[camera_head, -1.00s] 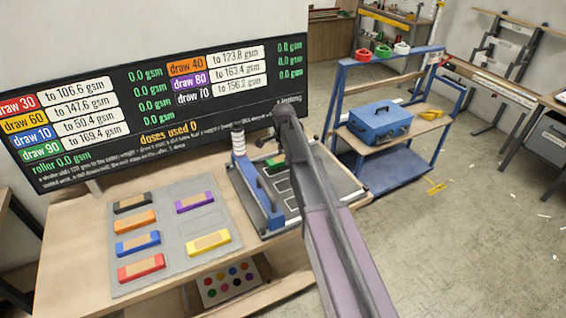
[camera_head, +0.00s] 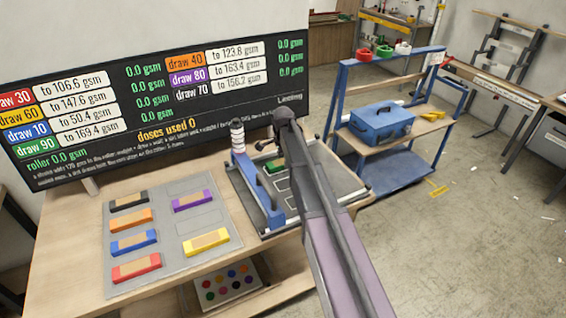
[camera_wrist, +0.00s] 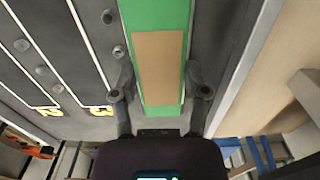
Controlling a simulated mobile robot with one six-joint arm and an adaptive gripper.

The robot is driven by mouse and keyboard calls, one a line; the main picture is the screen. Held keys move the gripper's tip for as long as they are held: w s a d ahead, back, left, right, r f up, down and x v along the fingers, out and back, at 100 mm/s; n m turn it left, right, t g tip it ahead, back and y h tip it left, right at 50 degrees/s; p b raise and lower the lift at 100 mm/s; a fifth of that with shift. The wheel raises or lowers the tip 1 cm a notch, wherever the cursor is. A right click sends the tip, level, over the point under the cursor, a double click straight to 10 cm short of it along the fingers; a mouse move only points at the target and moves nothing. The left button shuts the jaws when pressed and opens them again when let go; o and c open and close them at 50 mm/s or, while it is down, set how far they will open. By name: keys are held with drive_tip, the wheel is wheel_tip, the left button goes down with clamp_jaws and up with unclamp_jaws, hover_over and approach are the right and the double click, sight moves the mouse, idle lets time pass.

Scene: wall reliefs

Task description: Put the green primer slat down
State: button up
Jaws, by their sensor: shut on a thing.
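The green primer slat (camera_wrist: 158,20) has a tan pad along its middle. In the wrist view it lies between the two fingers of my gripper (camera_wrist: 162,88), which is shut on it. It is over the right side of a dark board (camera_wrist: 60,25) with white-outlined lanes and yellow numerals. I cannot tell whether the slat touches the board. In the head view a small part of the green slat (camera_head: 275,166) shows beside my arm, above the board in its frame (camera_head: 236,181). My arm hides the gripper and most of the slat there.
A grey mat (camera_head: 160,278) left of the frame holds black, orange, blue, red, purple and yellow slats, with empty outlines in its right column. A blue bar with a handle (camera_head: 262,195) crosses the frame's left side. A scoreboard (camera_head: 160,110) stands behind; a blue cart (camera_head: 395,180) is right.

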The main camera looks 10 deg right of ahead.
drive_tip(key=shift+f, duration=0.15)
drive_tip(key=o, duration=1.2)
drive_tip(key=shift+c, duration=0.2)
wheel_tip(320, 180, up, 12)
drive_tip(key=p, duration=1.2)
drive_tip(key=shift+r, duration=0.2)
drive_tip(key=shift+s, duration=0.1)
